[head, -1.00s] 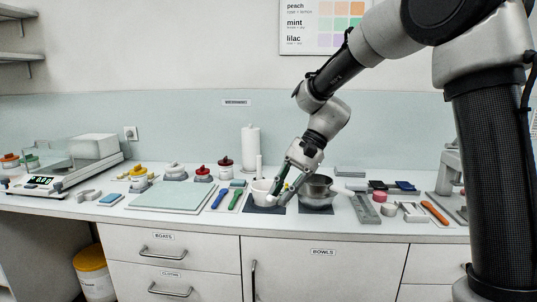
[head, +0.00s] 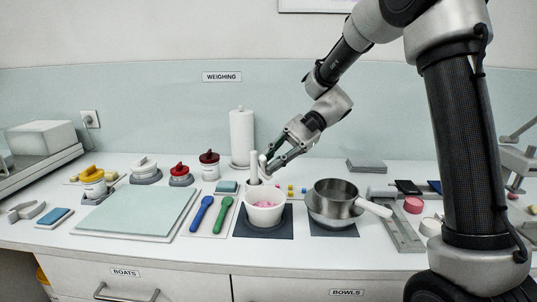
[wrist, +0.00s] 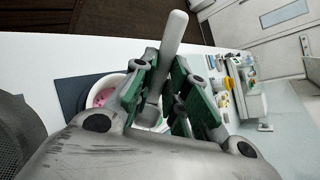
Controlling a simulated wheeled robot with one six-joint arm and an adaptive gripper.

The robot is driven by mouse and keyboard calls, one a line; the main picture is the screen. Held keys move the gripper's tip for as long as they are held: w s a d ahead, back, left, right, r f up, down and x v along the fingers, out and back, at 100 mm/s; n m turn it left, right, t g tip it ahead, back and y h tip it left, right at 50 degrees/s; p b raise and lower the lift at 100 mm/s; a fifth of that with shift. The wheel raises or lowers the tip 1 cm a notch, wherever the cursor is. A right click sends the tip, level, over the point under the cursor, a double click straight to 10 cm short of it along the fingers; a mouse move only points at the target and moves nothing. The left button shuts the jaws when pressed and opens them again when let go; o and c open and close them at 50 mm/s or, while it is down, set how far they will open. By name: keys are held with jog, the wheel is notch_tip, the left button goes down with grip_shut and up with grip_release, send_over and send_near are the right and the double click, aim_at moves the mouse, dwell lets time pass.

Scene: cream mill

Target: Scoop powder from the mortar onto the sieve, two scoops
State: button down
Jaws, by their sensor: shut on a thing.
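The white mortar (head: 264,217) stands on a dark mat in the head view, with pink powder (head: 264,204) inside. Its rim and pink contents also show in the wrist view (wrist: 97,88). The metal sieve (head: 336,190), with a white handle, rests on a bowl right of the mortar. A blue spoon (head: 201,212) and a green spoon (head: 223,214) lie left of the mortar.
A pale green mat (head: 135,208) lies further left. Lidded jars (head: 209,165) and a paper roll (head: 242,137) stand behind. A grey metal piece (head: 398,222) and a pink puck (head: 413,205) lie right of the sieve. The counter's front strip is clear.

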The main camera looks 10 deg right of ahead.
jog(key=shift+f, duration=5.1)
jog(key=shift+s+d+f, duration=0.1)
notch_tip(320, 180, up, 9)
